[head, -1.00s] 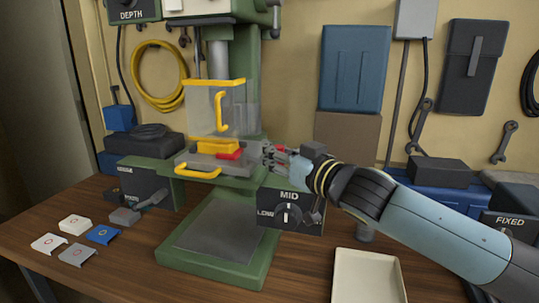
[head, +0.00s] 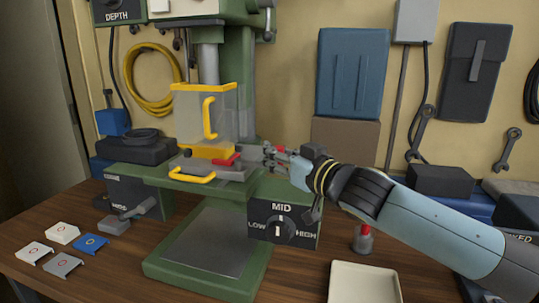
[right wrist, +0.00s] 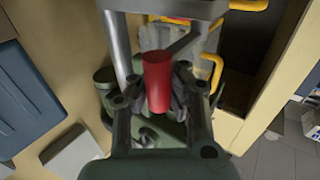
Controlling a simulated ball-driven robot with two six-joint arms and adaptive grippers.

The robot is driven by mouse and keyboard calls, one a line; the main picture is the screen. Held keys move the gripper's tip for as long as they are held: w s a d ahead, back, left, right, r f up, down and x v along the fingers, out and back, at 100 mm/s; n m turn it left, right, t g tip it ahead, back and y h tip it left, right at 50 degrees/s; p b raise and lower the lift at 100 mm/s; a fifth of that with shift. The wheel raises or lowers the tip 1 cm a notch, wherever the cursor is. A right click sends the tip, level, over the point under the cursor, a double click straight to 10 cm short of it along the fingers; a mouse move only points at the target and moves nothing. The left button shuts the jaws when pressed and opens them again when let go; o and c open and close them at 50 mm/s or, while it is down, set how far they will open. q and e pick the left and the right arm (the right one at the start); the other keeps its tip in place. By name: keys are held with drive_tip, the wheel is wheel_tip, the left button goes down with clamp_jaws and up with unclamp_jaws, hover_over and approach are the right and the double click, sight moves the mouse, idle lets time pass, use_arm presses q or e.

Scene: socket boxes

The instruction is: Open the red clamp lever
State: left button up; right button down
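The red clamp lever's red cylindrical grip (right wrist: 157,82) shows between my right gripper's fingers in the right wrist view, with a grey metal bar beyond it. My right gripper (head: 271,153) is at the right side of the green drill press table. Its fingers (right wrist: 157,92) look closed around the grip from both sides, and the exact contact is partly hidden. A bit of red (head: 280,149) shows at the fingers in the head view. Another red part (head: 226,160) lies on the grey clamp, left of the gripper. My left gripper is not in view.
A clear guard with a yellow frame and handle (head: 210,118) stands just left of the gripper. The speed dial (head: 281,230) is below it. A cream tray (head: 364,284) lies at front right. Several small plates, one of them blue (head: 90,244), lie at front left.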

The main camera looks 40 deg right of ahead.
drive_tip(key=shift+s+d+f, duration=0.1)
drive_tip(key=shift+d+f, duration=0.1)
drive_tip(key=shift+f, duration=0.2)
drive_tip(key=c, duration=1.6)
unclamp_jaws()
drive_tip(key=shift+s+d+r, duration=0.1)
drive_tip(key=shift+s+d, duration=0.2)
drive_tip(key=shift+s, duration=0.1)
drive_tip(key=o, duration=0.5)
drive_tip(key=shift+s+d, duration=0.1)
drive_tip(key=shift+c, duration=0.2)
drive_tip(key=shift+r, duration=0.1)
drive_tip(key=shift+s, duration=0.45)
drive_tip(key=s, duration=1.1)
drive_tip(key=shift+r, duration=0.15)
